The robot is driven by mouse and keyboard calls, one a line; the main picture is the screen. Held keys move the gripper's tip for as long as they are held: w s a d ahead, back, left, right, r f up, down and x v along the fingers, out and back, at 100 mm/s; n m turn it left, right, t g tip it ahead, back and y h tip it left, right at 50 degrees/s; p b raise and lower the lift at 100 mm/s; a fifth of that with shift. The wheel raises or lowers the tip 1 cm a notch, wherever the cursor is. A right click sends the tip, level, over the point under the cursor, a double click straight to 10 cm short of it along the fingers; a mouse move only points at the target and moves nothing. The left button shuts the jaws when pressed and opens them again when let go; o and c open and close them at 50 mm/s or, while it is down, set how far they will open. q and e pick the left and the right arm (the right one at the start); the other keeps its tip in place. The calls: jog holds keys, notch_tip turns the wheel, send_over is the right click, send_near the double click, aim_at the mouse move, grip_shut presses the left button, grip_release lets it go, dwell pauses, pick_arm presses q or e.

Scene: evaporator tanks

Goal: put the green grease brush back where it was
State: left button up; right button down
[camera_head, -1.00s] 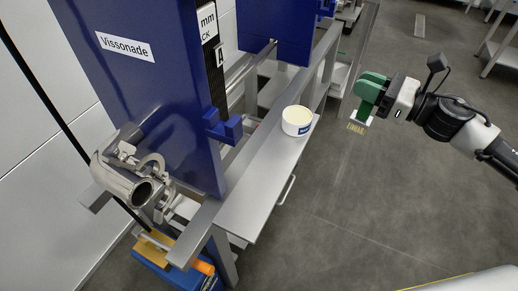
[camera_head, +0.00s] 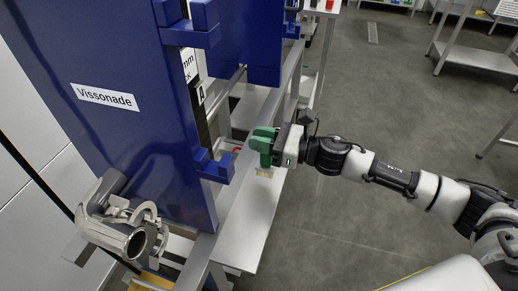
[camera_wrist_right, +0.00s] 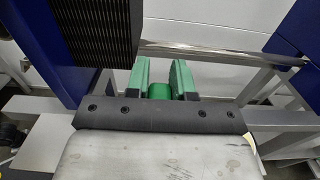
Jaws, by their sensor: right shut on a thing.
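My right gripper (camera_head: 263,142), with green fingers, is above the grey metal shelf beside the blue evaporator. It is shut on the green grease brush, whose pale bristles (camera_head: 264,174) point down below the fingers. In the right wrist view the green handle (camera_wrist_right: 159,91) shows between the two fingers (camera_wrist_right: 160,80). I cannot tell whether the bristles touch anything. The white tub with pale contents, seen earlier on the shelf, does not show now; the gripper probably covers it. My left gripper is not in view.
The grey shelf (camera_head: 252,225) is bare toward its near end. The blue evaporator panel (camera_head: 120,130) with blue brackets (camera_head: 214,166) stands close to the left of the gripper. A steel pipe fitting (camera_head: 125,235) is at lower left.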

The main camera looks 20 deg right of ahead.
aim_at(259, 163)
jog(key=shift+w+a+f, duration=0.1)
jog(key=shift+a+f, duration=0.1)
notch_tip(259, 163, down, 4)
jog(key=shift+r+b, duration=0.25)
jog(key=shift+b, duration=0.05)
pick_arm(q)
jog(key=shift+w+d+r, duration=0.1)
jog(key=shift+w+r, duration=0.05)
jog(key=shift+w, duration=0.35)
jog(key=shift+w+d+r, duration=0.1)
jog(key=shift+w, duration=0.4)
pick_arm(e)
jog(key=shift+f, duration=0.15)
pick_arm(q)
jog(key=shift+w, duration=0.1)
pick_arm(e)
jog(key=shift+f, duration=0.1)
jog(key=c, duration=1)
grip_release()
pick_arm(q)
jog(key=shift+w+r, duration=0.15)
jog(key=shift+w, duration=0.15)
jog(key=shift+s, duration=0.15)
